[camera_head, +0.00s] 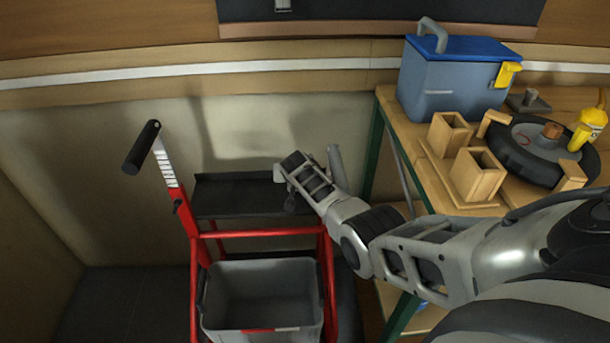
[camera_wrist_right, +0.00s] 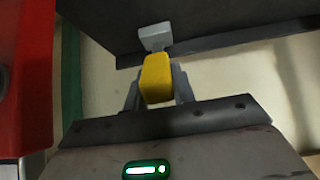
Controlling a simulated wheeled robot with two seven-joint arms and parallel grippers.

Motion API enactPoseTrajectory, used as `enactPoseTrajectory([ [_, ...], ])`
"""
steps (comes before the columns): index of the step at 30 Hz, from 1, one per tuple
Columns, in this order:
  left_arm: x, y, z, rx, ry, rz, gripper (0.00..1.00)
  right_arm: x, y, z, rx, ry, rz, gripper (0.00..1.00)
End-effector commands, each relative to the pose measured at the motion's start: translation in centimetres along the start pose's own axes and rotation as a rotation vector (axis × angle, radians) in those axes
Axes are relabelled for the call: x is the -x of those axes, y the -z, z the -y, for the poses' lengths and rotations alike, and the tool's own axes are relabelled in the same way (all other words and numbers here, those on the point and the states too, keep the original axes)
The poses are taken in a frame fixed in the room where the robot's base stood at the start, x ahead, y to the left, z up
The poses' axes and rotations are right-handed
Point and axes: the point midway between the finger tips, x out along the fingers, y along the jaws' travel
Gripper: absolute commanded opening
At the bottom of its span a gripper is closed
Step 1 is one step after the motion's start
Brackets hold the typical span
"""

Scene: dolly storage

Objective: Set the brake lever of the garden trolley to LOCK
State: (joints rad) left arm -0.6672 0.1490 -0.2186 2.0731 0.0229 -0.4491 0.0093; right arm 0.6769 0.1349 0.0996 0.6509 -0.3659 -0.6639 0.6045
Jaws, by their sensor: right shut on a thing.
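The garden trolley (camera_head: 193,262) has a red tube frame, a black-gripped handle (camera_head: 142,147) and a grey bin (camera_head: 262,295) in it. My right arm comes in from the right, and its gripper (camera_head: 290,198) is beside the trolley's far right corner, near the dark shelf. In the right wrist view, my right gripper (camera_wrist_right: 157,92) is shut on a yellow grip, which looks like the brake lever (camera_wrist_right: 156,72). A grey block (camera_wrist_right: 155,36) shows just beyond it. The head view hides the lever, and no LOCK mark is readable. My left gripper is out of view.
On the right, a wooden workbench (camera_head: 420,182) with green legs holds a blue-lidded cooler (camera_head: 450,88), wooden blocks, a wheel (camera_head: 535,148) and a yellow bottle. Floor left of the trolley is clear.

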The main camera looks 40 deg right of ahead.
Motion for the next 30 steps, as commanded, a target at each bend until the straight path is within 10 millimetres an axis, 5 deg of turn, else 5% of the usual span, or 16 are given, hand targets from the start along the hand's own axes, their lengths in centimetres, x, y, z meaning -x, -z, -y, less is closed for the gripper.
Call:
enactPoseTrajectory([
  [20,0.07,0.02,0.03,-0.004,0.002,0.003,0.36,-0.05,0.94,-0.01,-0.001,0.001,0.062,0.0],
  [21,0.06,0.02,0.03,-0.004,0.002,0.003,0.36,-0.05,0.96,-0.01,-0.001,0.001,0.062,0.28],
  [23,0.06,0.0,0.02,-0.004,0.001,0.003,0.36,-0.05,0.98,-0.01,-0.001,0.001,0.061,0.45],
  [30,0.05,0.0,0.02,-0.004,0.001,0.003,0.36,-0.08,0.76,-0.03,0.0,0.0,0.065,0.47],
])
